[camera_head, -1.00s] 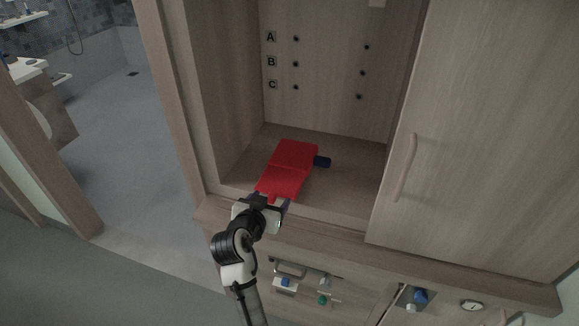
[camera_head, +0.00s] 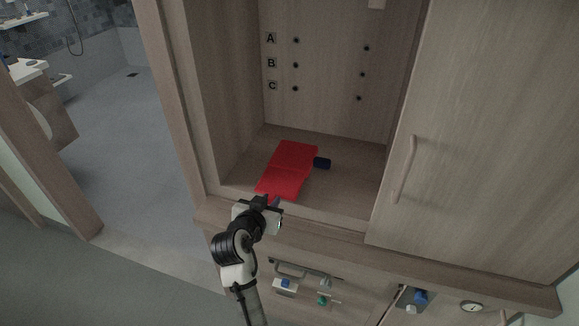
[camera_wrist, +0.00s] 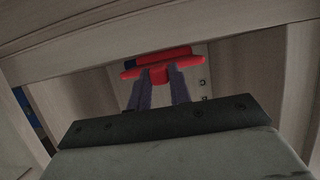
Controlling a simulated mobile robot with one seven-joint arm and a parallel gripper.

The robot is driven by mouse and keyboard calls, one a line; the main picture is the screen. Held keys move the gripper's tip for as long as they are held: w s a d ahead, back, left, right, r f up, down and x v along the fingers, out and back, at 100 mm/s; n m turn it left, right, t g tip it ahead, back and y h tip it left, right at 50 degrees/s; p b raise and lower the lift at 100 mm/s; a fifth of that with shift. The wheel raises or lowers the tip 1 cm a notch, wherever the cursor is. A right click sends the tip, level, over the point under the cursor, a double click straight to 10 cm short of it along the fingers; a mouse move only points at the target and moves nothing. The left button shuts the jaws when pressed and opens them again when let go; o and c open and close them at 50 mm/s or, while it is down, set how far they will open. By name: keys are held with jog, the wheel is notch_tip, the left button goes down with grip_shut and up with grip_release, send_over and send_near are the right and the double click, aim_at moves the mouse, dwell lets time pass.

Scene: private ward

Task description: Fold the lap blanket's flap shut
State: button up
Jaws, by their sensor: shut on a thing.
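The red lap blanket (camera_head: 287,168) lies on the floor of the open wardrobe compartment, with a crease line across its middle. A narrow red tab shows at its near edge. My gripper (camera_head: 270,201) is at that near edge, at the front of the compartment. In the wrist view, my gripper's two fingers (camera_wrist: 160,87) are shut on the red tab (camera_wrist: 158,72), and the red blanket edge (camera_wrist: 165,58) spreads beyond it. In the head view the fingertips are partly hidden by the wrist.
A dark blue object (camera_head: 322,163) lies against the blanket's right side. The compartment floor (camera_head: 345,190) is bare to the right. A closed door with a handle (camera_head: 404,168) bounds the right. Drawers with small items (camera_head: 285,284) are below.

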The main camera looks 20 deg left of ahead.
jog(key=shift+w+r+g+p, duration=0.15)
jog(key=shift+r+g+p, duration=0.6)
jog(key=shift+p, duration=1.35)
jog(key=shift+w+r+g+p, duration=0.15)
jog(key=shift+r+g+p, duration=0.55)
jog(key=shift+p, duration=1.35)
jog(key=shift+w+r+g, duration=0.15)
jog(key=shift+r+g, duration=0.2)
jog(key=shift+r, duration=0.25)
jog(key=shift+w+r+g, duration=0.25)
jog(key=shift+r+g, duration=0.05)
jog(key=shift+r, duration=0.2)
jog(key=shift+w+r+g, duration=0.2)
jog(key=shift+r+g, duration=0.1)
jog(key=shift+r, duration=0.15)
jog(key=shift+w+r+g, duration=0.3)
jog(key=shift+r+g, duration=0.2)
jog(key=shift+g, duration=0.05)
jog(key=shift+w+r+g, duration=0.25)
jog(key=shift+r+g, duration=0.25)
jog(key=shift+g, duration=0.05)
jog(key=shift+o, duration=1.3)
jog(key=shift+r, duration=0.1)
